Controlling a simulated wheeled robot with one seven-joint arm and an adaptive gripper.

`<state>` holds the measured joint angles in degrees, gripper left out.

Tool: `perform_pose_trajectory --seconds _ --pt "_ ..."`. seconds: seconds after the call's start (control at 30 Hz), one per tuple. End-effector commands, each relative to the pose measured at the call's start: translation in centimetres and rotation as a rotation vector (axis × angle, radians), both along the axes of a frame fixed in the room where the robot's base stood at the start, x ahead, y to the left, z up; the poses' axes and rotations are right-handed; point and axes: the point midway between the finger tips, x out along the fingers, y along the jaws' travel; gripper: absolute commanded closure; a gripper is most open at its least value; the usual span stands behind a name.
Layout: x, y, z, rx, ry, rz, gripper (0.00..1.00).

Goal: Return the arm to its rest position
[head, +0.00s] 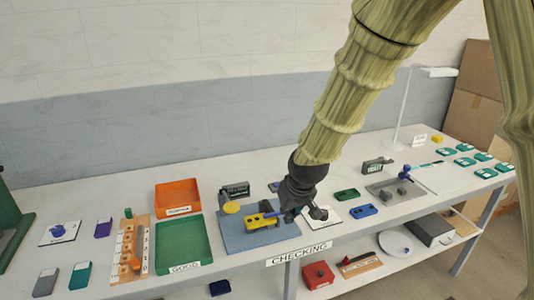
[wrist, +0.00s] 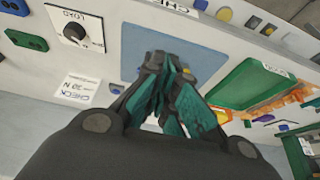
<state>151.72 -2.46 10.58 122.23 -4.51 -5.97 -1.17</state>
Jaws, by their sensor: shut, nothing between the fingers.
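My arm comes down from the top right in the head view, and my gripper (head: 300,208) hangs low over the right part of the blue mat (head: 238,240). In the wrist view my gripper (wrist: 172,75) shows its teal-padded fingers drawn together with nothing held between them. A yellow device (head: 262,221) lies on the blue mat just left of my gripper. Whether the fingers touch it or the mat cannot be told. The arm hides part of the table behind it.
A green tray (head: 184,268) and an orange bin (head: 178,184) stand left of the mat. A white card with a dial (wrist: 75,30) lies close beside it. Green (head: 347,195) and blue (head: 363,211) blocks lie to the right. A lamp (head: 405,100) stands at the back right.

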Motion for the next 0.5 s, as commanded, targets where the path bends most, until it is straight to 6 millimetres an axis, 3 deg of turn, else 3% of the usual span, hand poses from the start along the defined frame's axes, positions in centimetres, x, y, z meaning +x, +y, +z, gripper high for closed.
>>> perform_pose_trajectory --seconds 0.23,0.5 --pt "-2.5 -1.5 -7.6 0.018 0.062 -0.036 1.00" --pt "-7.9 -3.8 -17.6 0.033 0.142 -0.096 1.00"
